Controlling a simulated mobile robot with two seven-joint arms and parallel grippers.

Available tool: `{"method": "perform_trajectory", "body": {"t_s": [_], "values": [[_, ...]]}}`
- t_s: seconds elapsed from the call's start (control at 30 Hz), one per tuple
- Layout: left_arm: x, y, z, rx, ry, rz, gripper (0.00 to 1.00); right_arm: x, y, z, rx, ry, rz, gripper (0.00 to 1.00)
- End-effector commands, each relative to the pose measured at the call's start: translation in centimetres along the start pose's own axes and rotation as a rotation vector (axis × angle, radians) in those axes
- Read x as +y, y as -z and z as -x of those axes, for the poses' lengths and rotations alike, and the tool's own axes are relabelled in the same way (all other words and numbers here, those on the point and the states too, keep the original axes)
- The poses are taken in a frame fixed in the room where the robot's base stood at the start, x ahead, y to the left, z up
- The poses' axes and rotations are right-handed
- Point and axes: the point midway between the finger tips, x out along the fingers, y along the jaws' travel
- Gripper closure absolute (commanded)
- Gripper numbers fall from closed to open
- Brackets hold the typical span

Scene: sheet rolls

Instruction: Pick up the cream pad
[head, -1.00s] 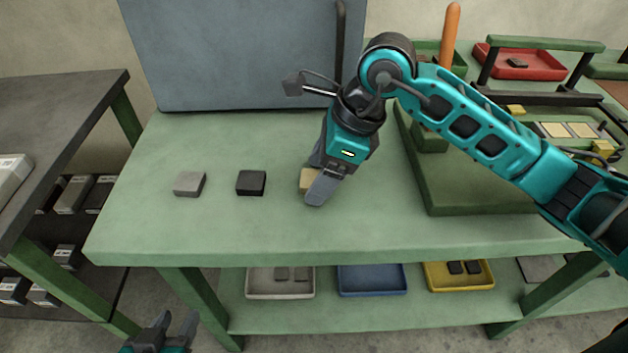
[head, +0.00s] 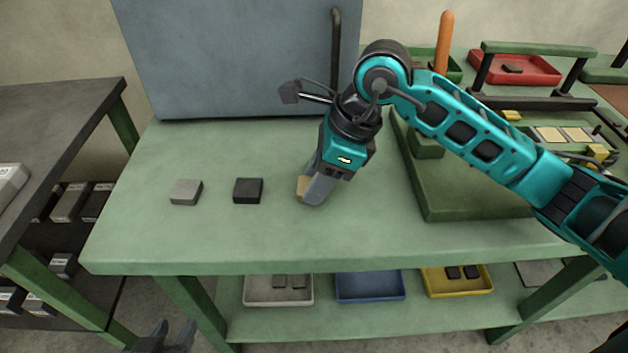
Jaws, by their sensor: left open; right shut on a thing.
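The cream pad (head: 301,187) is at the middle of the green table, partly hidden behind the fingers of my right gripper (head: 308,195). My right gripper points down and is shut on the pad. I cannot tell whether the pad is clear of the table top. My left gripper (head: 174,337) is at the bottom edge of the view, low in front of the table, open and empty.
A grey pad (head: 186,192) and a black pad (head: 248,190) lie to the left on the green table (head: 220,235). A green fixture (head: 455,190) stands to the right. Grey (head: 279,301), blue (head: 370,296) and yellow (head: 440,290) trays sit on the shelf below.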

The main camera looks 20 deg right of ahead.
Motion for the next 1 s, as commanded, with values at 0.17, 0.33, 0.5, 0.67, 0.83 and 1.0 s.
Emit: {"method": "perform_trajectory", "body": {"t_s": [0.17,0.33,0.5,0.67,0.83,1.0], "values": [[0.1,0.2,0.1,0.000,0.000,0.005,0.57,0.0,-0.4,0.9,-0.001,0.001,0.000,0.85],[0.2,0.7,0.5,0.000,0.000,0.007,0.57,-0.1,-1.4,3.3,-0.002,0.004,0.002,0.85],[0.2,1.5,1.0,0.000,0.000,0.007,0.57,-0.1,-3.2,7.6,-0.004,0.007,0.004,0.85],[0.2,2.2,1.5,0.000,0.000,0.007,0.57,-0.1,-5.1,12.0,-0.004,0.006,0.003,0.85],[0.2,2.8,1.9,0.000,0.000,0.006,0.57,-0.1,-6.5,15.6,-0.001,0.004,0.001,0.85],[0.1,3.0,2.1,0.000,0.000,0.002,0.57,0.0,-7.4,17.7,0.000,0.001,0.001,0.85]]}}
